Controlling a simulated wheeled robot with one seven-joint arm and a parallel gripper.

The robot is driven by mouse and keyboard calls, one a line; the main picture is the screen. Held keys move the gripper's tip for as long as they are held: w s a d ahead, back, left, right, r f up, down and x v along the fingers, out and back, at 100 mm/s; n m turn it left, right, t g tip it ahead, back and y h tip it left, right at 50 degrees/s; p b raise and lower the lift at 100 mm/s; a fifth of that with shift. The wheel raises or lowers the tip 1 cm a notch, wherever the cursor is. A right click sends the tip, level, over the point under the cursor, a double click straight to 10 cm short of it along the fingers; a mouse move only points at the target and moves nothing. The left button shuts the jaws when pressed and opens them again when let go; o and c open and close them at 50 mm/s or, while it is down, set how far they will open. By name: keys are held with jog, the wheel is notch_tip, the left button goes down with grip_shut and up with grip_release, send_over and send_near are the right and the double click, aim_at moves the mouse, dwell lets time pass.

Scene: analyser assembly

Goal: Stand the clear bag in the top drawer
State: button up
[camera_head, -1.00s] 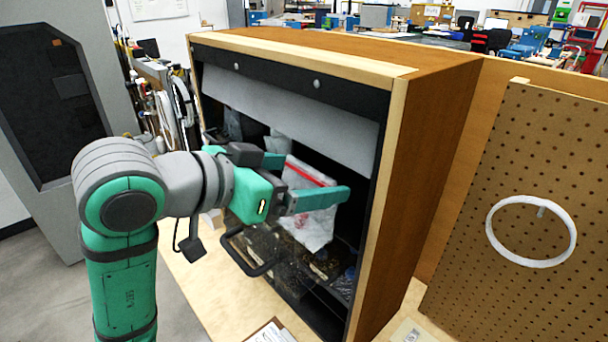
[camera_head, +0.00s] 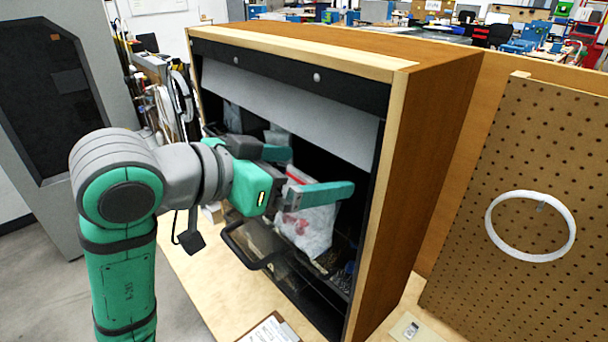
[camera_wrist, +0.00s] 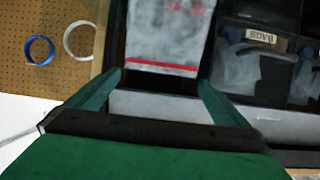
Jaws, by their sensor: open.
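The clear bag (camera_head: 308,226) has a red strip along one edge and reddish marks inside. It stands tilted in the pulled-out top drawer (camera_head: 250,246) of the cabinet. My gripper (camera_head: 318,172) is open, its two teal fingers spread at the cabinet's opening. In the head view the near finger covers part of the bag. In the wrist view the bag (camera_wrist: 165,35) lies beyond the gap between the fingers, with its red strip nearest the gripper (camera_wrist: 158,85). The fingers do not grip it. The bag's lower end is hidden in the drawer.
The wooden cabinet (camera_head: 440,150) has side walls close to my gripper and a grey flap (camera_head: 290,112) above. Other bags sit in bins with a BAGS label (camera_wrist: 262,36). A pegboard (camera_head: 530,210) with a white ring (camera_head: 530,258) stands at right. A clipboard (camera_head: 268,330) lies in front.

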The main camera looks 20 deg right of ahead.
jog(key=v, duration=1.2)
jog(key=shift+f, duration=0.1)
